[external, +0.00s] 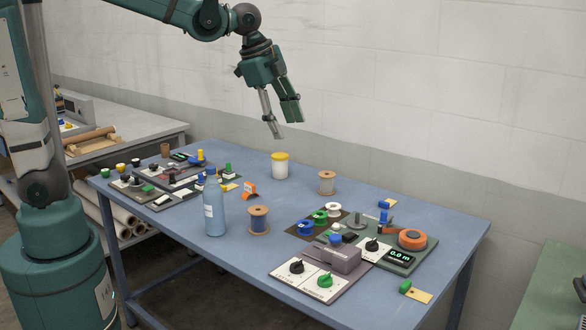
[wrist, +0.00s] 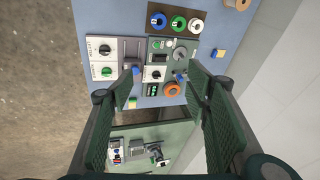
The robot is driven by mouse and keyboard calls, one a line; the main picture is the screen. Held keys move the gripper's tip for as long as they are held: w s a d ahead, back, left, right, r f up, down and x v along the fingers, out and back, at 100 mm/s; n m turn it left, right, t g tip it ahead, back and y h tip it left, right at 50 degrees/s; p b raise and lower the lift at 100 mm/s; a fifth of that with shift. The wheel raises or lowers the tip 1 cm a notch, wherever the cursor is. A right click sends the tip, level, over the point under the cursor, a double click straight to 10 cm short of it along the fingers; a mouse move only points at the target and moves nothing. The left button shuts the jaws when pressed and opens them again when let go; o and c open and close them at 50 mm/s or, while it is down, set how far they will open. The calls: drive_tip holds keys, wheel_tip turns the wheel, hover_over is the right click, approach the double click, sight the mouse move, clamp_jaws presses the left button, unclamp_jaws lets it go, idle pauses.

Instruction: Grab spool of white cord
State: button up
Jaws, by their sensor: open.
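A small white spool (external: 333,209) sits at the end of a row on a dark brown mat (external: 302,234), beside a green spool (external: 320,217) and a blue spool (external: 308,228). In the wrist view the white spool (wrist: 197,26) is the rightmost of the three, near the top. My gripper (external: 283,124) is open and empty, high above the blue table. In the wrist view its fingers (wrist: 163,72) stand wide apart, with the panels at the table's end seen between them. The white spool lies beyond the fingertips, apart from them.
A tan-flanged spool (external: 327,182) and a spool with blue cord (external: 259,219) stand near the mat.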

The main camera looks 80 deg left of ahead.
drive_tip(key=w+a+f+m+g, duration=0.1)
drive_tip(key=w+a+f+m, duration=0.25)
drive_tip(key=w+a, duration=0.5)
drive_tip(key=m+g+h, duration=0.1)
drive_tip(key=m+g, duration=0.2)
drive_tip(key=m, duration=0.4)
approach(327, 174)
wheel_tip(327, 174, down, 6)
drive_tip(key=shift+s+d+r, duration=0.1)
drive_tip(key=shift+d, duration=0.05)
drive_tip(key=shift+a+f, duration=0.25)
drive_tip(key=shift+f, duration=0.1)
drive_tip(key=shift+f, duration=1.3)
drive_tip(key=shift+f, duration=2.6)
